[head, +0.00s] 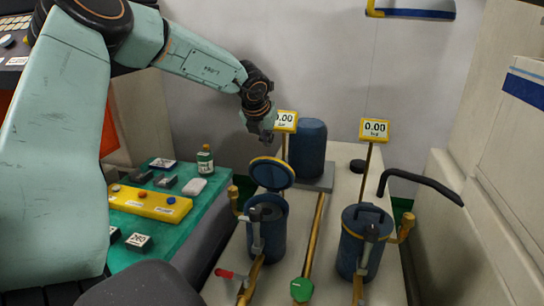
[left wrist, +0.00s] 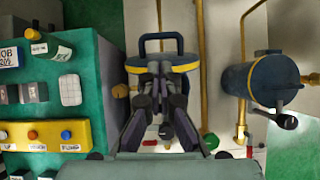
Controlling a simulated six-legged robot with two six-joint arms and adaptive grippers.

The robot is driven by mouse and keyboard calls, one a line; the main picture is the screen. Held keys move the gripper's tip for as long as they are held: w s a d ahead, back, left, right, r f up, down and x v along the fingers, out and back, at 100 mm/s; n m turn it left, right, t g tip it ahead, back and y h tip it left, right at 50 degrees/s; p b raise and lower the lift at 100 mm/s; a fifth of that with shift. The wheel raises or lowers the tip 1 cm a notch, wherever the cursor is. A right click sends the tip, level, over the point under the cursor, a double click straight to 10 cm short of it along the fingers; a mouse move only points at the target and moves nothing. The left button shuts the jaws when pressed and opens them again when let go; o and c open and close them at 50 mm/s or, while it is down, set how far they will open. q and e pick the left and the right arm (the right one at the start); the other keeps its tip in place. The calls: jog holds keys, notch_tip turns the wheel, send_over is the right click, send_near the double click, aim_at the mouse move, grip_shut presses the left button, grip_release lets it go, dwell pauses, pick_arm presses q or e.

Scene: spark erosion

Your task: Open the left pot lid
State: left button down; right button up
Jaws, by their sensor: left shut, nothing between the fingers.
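The left pot (head: 268,232) is a dark blue cylinder with its lid (head: 271,173) tilted up at the back, so the top of the pot is uncovered. The lid is blue with a yellow rim. In the left wrist view the lid (left wrist: 160,64) shows beyond my fingers, with its blue loop handle (left wrist: 160,40) above. My left gripper (head: 264,137) is shut and empty, just above and behind the raised lid in the head view. It also shows in the left wrist view (left wrist: 163,92), where it partly hides the pot. My right gripper is not in view.
The right pot (head: 364,246) stands with its lid down. A blue cylinder (head: 308,150) and yellow displays (head: 375,130) stand behind. A green table (head: 195,212) with a yellow button box (head: 150,203) and bottle (head: 205,162) lies left. A black curved pipe (head: 420,180) juts at right.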

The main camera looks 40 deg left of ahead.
aim_at(273, 170)
pick_arm(q)
jog(key=x, duration=0.8)
jog(key=shift+w+f, duration=0.15)
jog(key=shift+x, duration=0.8)
jog(key=shift+a, duration=0.1)
